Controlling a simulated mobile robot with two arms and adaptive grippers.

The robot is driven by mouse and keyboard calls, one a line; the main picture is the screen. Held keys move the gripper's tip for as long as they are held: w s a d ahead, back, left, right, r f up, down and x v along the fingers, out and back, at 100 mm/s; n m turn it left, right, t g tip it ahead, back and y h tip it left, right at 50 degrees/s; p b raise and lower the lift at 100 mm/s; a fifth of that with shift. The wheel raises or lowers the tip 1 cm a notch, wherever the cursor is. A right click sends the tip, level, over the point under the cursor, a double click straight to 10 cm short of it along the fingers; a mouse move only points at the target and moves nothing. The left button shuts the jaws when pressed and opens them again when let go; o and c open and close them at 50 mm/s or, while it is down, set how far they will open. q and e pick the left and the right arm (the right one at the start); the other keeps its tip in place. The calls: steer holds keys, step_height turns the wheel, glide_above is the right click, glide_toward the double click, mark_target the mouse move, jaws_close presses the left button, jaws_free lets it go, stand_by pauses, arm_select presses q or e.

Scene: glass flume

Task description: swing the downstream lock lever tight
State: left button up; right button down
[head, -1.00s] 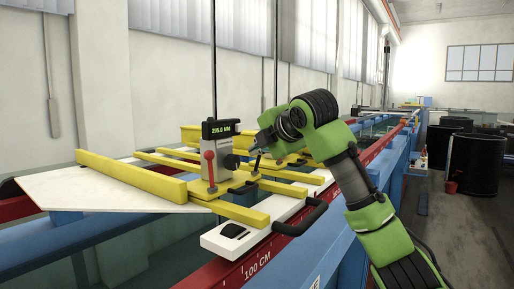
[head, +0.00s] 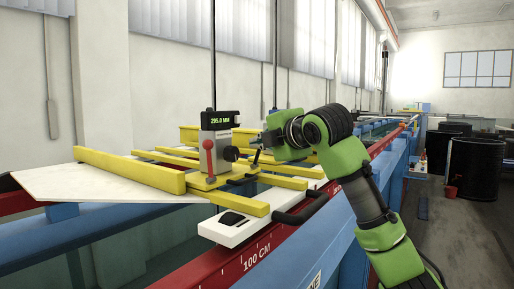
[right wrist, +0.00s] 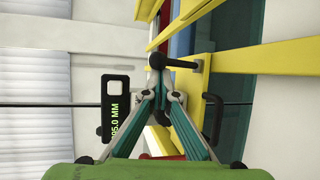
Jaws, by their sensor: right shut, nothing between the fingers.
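A point gauge (head: 219,143) with a lit display reading 295.0 MM stands on a yellow carriage (head: 207,180). A red-knobbed lever (head: 208,154) stands upright at its left. A black-knobbed lever (head: 256,158) stands slightly tilted at its right. I cannot tell from the frames which one is the downstream lock lever. My right gripper (head: 263,141) is shut and empty just above the black-knobbed lever. In the right wrist view its fingertips (right wrist: 158,88) meet just below the black knob (right wrist: 157,61) in the picture; contact cannot be told. My left gripper is not in view.
Yellow bars (head: 128,169) and a white plate (head: 100,186) span the flume. A black handle (head: 302,207) and a white block (head: 236,229) sit on the near side, above a red rail (head: 258,250). A thin vertical rod (head: 212,55) rises from the gauge.

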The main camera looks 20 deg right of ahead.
mark_target(259, 151)
steer(key=s+d+f+t+b, duration=0.1)
steer(key=b, duration=0.3)
steer(key=s+d+f+m+t+b, duration=0.1)
steer(key=f+t+b, duration=0.1)
steer(key=b, duration=0.1)
steer(key=shift+s+d+f+m+y+b, duration=0.1)
steer(key=shift+s+d+m+y+b, duration=0.05)
steer(key=shift+s+m+y+b, duration=0.2)
steer(key=shift+s+d+f, duration=0.15)
steer(key=shift+s+f, duration=0.05)
steer(key=shift+f, duration=0.2)
steer(key=shift+s+d+f, duration=0.1)
steer(key=shift+s+f, duration=0.05)
steer(key=shift+f, duration=0.35)
